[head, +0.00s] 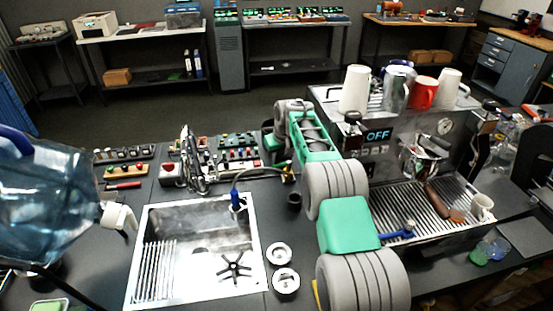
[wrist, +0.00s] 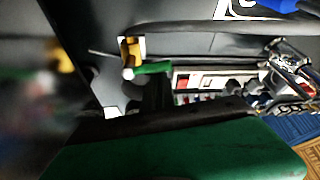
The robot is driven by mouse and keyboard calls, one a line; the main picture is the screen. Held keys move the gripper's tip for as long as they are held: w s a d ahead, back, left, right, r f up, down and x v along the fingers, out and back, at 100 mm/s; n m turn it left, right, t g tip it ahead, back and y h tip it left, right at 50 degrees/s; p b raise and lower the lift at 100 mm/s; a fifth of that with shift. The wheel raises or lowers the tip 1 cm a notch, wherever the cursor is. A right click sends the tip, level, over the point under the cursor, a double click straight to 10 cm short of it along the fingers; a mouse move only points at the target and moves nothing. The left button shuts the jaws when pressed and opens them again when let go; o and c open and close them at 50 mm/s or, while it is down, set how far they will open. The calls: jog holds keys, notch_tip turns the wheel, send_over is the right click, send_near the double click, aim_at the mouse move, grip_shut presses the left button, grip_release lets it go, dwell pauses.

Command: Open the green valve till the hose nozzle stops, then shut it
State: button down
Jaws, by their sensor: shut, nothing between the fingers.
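The green valve shows in the wrist view as a green lever (wrist: 153,68) on a yellow body (wrist: 132,50). In the head view its yellow body (head: 289,174) sits on the counter right of the sink, partly hidden by my arm. I cannot tell whether water is coming out. My gripper (wrist: 155,95) is shut and empty, its dark fingers close to the green lever. I cannot tell whether they touch it.
The steel sink (head: 134,285) holds a black spider-shaped part (head: 234,267). A large blue water bottle (head: 45,200) is at the left. Control panels (head: 237,152) stand behind the sink. The espresso machine (head: 385,150) with cups on top is right of my arm.

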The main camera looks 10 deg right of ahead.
jog(key=shift+s+f+b, duration=0.15)
jog(key=shift+s+b, duration=0.1)
jog(key=shift+b, duration=0.35)
jog(key=shift+s+d+b, duration=0.2)
jog(key=shift+s+b, duration=0.25)
jog(key=shift+b, duration=0.35)
jog(key=shift+s+d+b, duration=0.35)
jog(key=shift+s+b, duration=0.25)
jog(key=shift+b, duration=0.1)
jog(key=shift+s+d, duration=0.15)
jog(key=s+a+r+b, duration=0.2)
jog(key=s+r, duration=1)
jog(key=s+f+m, duration=0.1)
jog(key=s+f, duration=0.2)
jog(key=s, duration=1)
jog(key=s+f+m+h, duration=0.1)
jog(key=s+f, duration=0.3)
jog(key=s, duration=1)
jog(key=shift+s+a+f+m, duration=0.15)
jog(key=shift+f+m, duration=0.05)
jog(key=shift+m, duration=0.2)
